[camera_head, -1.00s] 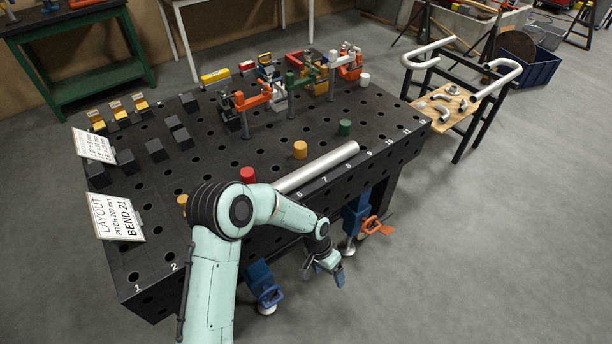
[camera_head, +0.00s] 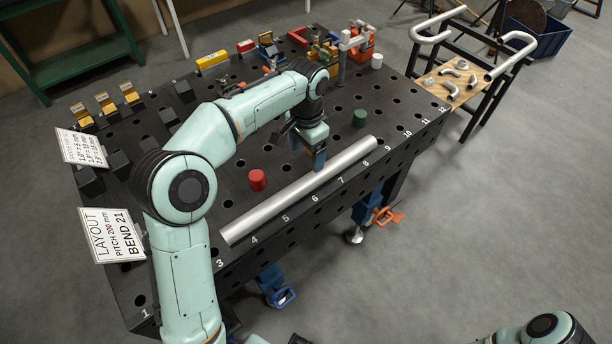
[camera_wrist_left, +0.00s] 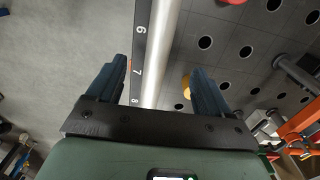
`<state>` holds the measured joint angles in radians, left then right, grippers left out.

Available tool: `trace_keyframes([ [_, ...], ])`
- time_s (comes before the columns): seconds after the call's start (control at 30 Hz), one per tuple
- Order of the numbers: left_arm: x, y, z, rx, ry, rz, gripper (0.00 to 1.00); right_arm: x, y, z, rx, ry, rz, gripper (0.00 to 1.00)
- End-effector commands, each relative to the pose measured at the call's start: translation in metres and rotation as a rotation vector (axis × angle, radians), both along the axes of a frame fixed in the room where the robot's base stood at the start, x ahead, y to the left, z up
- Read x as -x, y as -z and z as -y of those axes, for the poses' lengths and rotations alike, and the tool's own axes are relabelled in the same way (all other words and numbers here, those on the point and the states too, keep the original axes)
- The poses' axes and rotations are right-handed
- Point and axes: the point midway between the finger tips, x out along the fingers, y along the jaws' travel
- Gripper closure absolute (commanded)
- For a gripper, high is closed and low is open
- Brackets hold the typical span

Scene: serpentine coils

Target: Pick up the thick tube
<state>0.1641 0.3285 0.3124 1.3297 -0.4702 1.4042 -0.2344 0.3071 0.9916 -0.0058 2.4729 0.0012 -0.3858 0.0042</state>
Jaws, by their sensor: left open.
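The thick tube (camera_head: 275,206) is a long, straight, silver-grey pipe lying along the front edge of the black perforated table, beside the printed numbers. My left gripper (camera_head: 318,160) hangs over the tube's right half, pointing down, and hides a little of it. In the left wrist view the gripper (camera_wrist_left: 157,80) is open, with one dark blue finger on each side of the tube (camera_wrist_left: 165,40). The tube runs between the fingers, and I see no contact. My right gripper is out of view; only part of my right arm shows at the lower right.
A red cylinder (camera_head: 257,180) and a green cylinder (camera_head: 360,118) stand behind the tube. A yellow cylinder (camera_wrist_left: 187,86) is close to one finger in the left wrist view. Clamps (camera_head: 350,45) crowd the table's back. A rack with bent tubes (camera_head: 515,55) stands at right.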

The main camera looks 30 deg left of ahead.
Motion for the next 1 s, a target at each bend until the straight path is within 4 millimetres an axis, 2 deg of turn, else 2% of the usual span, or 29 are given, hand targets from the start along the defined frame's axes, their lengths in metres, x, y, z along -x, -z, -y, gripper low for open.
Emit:
trace_keyframes([
  [0.1, 0.002, 0.028, 0.000, 0.001, 0.001, -0.008, 0.20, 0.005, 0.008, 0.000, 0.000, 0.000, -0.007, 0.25],
  [0.3, 0.001, 0.062, 0.000, 0.000, 0.000, -0.005, 0.20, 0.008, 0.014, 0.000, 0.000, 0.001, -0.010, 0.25],
  [0.57, 0.000, 0.081, -0.001, 0.002, 0.000, -0.006, 0.20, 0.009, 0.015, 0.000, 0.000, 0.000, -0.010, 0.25],
  [0.8, -0.004, 0.116, -0.003, 0.001, -0.001, -0.005, 0.20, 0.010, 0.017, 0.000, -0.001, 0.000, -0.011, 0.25],
  [1.0, -0.004, 0.123, -0.003, 0.001, -0.001, -0.001, 0.20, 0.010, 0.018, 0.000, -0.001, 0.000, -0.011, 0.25],
])
